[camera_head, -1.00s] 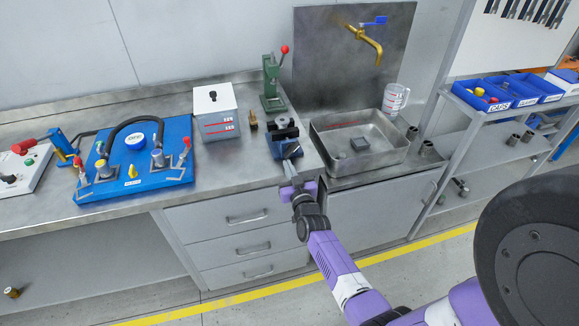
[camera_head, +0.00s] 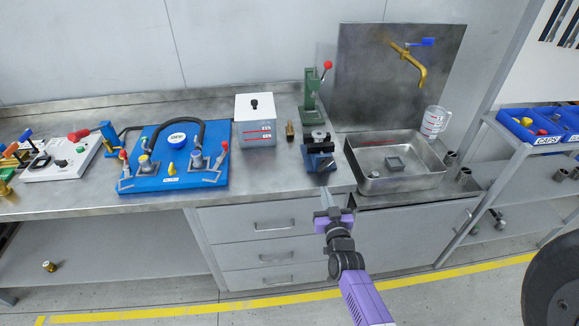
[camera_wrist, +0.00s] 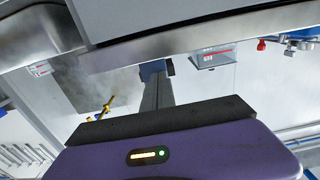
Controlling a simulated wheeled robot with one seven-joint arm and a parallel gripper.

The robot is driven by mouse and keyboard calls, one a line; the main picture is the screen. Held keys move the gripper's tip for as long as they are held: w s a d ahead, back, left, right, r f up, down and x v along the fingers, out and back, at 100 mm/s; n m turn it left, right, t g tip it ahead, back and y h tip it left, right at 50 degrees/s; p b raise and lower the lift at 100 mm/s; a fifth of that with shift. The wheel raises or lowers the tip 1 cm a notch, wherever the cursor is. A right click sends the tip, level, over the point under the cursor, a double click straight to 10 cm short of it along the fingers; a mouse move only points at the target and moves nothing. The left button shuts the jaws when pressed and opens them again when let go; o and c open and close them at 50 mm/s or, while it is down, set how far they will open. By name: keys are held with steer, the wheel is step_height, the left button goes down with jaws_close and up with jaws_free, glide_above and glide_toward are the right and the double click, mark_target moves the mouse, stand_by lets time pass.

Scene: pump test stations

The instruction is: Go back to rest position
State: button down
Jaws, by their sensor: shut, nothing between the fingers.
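My gripper (camera_head: 334,207) is purple with grey fingers and is shut and empty. In the head view it hangs in front of the workbench (camera_head: 90,208), near the bench edge below the blue vise (camera_head: 319,160), apart from it. The wrist view shows my gripper's closed fingers (camera_wrist: 158,85) reaching toward the bench edge, with the bench appearing upside down. My arm stretches down toward the lower right in the head view.
A metal sink (camera_head: 400,182) is right of the vise. A blue pump board (camera_head: 190,140) and white box (camera_head: 255,120) stand on the bench. A green press (camera_head: 311,100) is behind. A shelf (camera_head: 520,200) stands right. Floor with a yellow line (camera_head: 200,306) lies in front.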

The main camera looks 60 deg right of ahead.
steer(key=s+a+r+n+t+y, duration=0.1)
steer(key=s+a+r+y, duration=0.15)
steer(key=a, duration=0.55)
steer(key=s+a+r+n+t+y, duration=0.1)
steer(key=s+a+r+t, duration=0.1)
steer(key=a+r, duration=0.35)
steer(key=s+a+r+n+t+y, duration=0.1)
steer(key=s+a, duration=0.1)
steer(key=a, duration=0.7)
steer(key=s+a+r+n+y+b, duration=0.1)
steer(key=s+a+r+n+y, duration=0.2)
steer(key=s+a, duration=0.4)
steer(key=s+a+r+n+y+b, duration=0.1)
steer(key=s+a+r+n+y, duration=0.1)
steer(key=s+a+n+y, duration=0.2)
steer(key=s+a+y, duration=0.2)
steer(key=s+a, duration=0.2)
steer(key=a, duration=0.2)
steer(key=shift+r+g, duration=0.4)
